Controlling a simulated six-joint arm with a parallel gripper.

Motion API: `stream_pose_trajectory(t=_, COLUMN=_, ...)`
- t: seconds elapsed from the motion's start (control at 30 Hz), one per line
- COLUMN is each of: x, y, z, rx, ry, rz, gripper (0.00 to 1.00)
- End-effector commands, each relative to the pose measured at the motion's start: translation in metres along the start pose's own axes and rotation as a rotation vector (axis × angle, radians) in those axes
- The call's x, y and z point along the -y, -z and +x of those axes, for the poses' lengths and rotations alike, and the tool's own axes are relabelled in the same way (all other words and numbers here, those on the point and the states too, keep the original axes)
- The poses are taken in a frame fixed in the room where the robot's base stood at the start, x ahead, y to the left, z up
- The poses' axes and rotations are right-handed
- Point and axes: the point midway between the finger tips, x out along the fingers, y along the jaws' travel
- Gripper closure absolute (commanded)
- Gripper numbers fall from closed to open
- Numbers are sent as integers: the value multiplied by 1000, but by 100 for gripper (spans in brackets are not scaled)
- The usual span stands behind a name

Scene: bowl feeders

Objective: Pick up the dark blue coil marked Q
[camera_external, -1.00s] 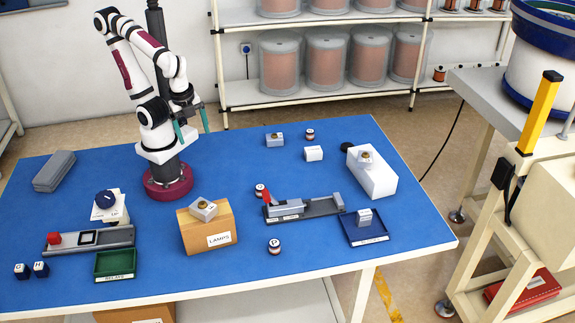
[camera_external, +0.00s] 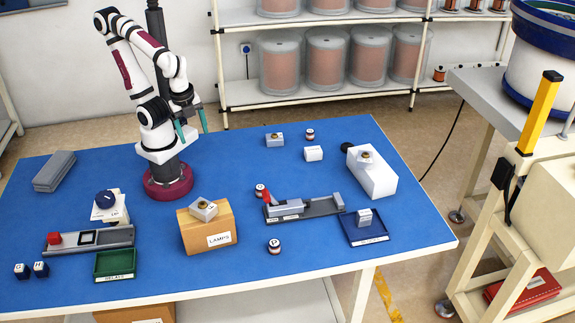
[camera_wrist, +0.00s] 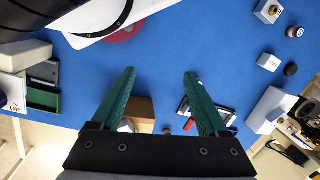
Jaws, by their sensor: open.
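Three small round coils with white lettered tops stand on the blue table in the external view: a far coil (camera_external: 310,134), a middle coil (camera_external: 260,191) beside the red-levered fixture, and a near coil (camera_external: 274,246). Their sides look dark with reddish bands. The letters are too small to read surely, so I cannot tell which is Q. The far coil also shows at the wrist view's top right (camera_wrist: 295,32). My gripper (camera_external: 193,129) is raised above the table near my base, apart from all coils. Its green fingers (camera_wrist: 160,76) are spread and empty.
A cardboard LAMPS box (camera_external: 208,231) carries a grey block. The fixture (camera_external: 310,207), blue tray (camera_external: 364,237) and white box (camera_external: 371,178) stand right. A green tray (camera_external: 115,275), a red-buttoned unit (camera_external: 90,240) and G and H cubes (camera_external: 41,269) are at left.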

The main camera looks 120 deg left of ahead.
Motion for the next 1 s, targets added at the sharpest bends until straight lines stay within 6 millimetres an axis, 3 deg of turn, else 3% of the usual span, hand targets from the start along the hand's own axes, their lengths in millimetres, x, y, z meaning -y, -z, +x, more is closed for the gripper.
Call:
stream_pose_trajectory(t=0.07, x=0, y=1, z=0, rx=5, ry=-8, rz=-14, gripper=23)
stream_pose_trajectory(t=0.17, x=6, y=8, z=-2, rx=61, ry=-99, rz=-177, gripper=23)
stream_pose_trajectory(t=0.27, x=27, y=29, z=0, rx=172, ry=-301, rz=-534, gripper=23)
stream_pose_trajectory(t=0.37, x=68, y=51, z=19, rx=294, ry=-557, rz=-955, gripper=23)
stream_pose_trajectory(t=0.47, x=122, y=58, z=59, rx=406, ry=-847, rz=-1366, gripper=23)
stream_pose_trajectory(t=0.53, x=159, y=49, z=95, rx=471, ry=-1057, rz=-1616, gripper=23)
stream_pose_trajectory(t=0.6, x=187, y=34, z=130, rx=518, ry=-1251, rz=-1811, gripper=23)
stream_pose_trajectory(t=0.7, x=210, y=12, z=169, rx=554, ry=-1466, rz=-1989, gripper=23)
stream_pose_trajectory(t=0.8, x=219, y=-1, z=190, rx=568, ry=-1582, rz=-2070, gripper=23)
stream_pose_trajectory(t=0.87, x=217, y=1, z=195, rx=574, ry=-1608, rz=-2084, gripper=23)
stream_pose_trajectory(t=1.0, x=196, y=30, z=203, rx=579, ry=-1612, rz=-2086, gripper=23)
